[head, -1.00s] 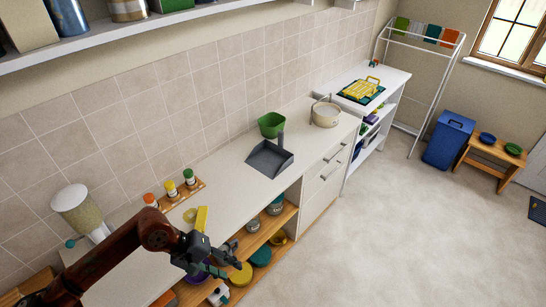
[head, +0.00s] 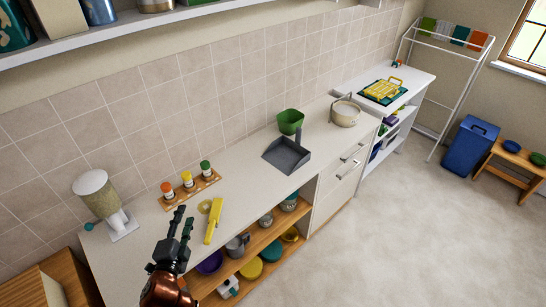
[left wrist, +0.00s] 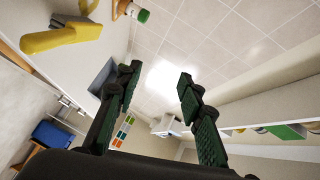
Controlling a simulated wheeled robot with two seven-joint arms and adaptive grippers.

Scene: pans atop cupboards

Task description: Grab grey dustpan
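The grey dustpan (head: 287,156) lies on the white counter, with its handle sticking up at its back right corner, beside a green container. In the left wrist view a grey piece that looks like the dustpan (left wrist: 102,76) shows partly behind the left finger. My left gripper (head: 184,218) is over the near counter edge, left of the yellow tool and well short of the dustpan. In the left wrist view its two fingers (left wrist: 160,80) stand apart with nothing between them. My right gripper is in neither view.
A yellow-handled tool (head: 214,221) and a spice rack (head: 190,189) lie between my gripper and the dustpan. A green container (head: 290,121) and a cream pot (head: 345,112) stand beyond it. A dispenser (head: 103,204) stands at left. Open shelves below hold bowls.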

